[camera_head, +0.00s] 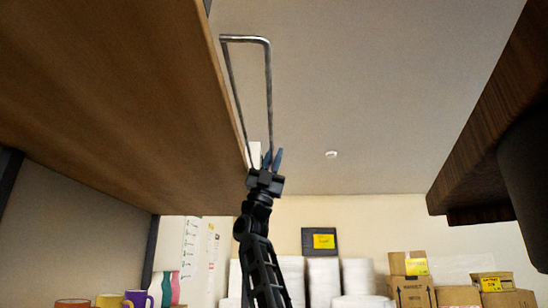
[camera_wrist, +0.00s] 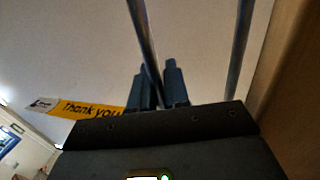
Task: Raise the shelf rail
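The shelf rail (camera_head: 268,85) is a thin grey metal bar bent into a U, along the edge of the wooden shelf (camera_head: 110,95) in the head view. Two of its bars (camera_wrist: 143,35) cross the wrist view. My gripper (camera_head: 272,158) is at the lower end of the rail's right bar, beside the shelf edge. In the wrist view the two blue-grey fingers of my gripper (camera_wrist: 155,80) stand on either side of one bar, with a narrow gap. Whether they press on it is not clear. The rail's lower ends are partly hidden.
A dark wooden board (camera_head: 485,125) overhangs at the right. Cardboard boxes (camera_head: 410,288) and white rolls (camera_head: 325,275) stand at the back. A yellow "Thank you" strip (camera_wrist: 90,109) shows in the wrist view. The middle is open.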

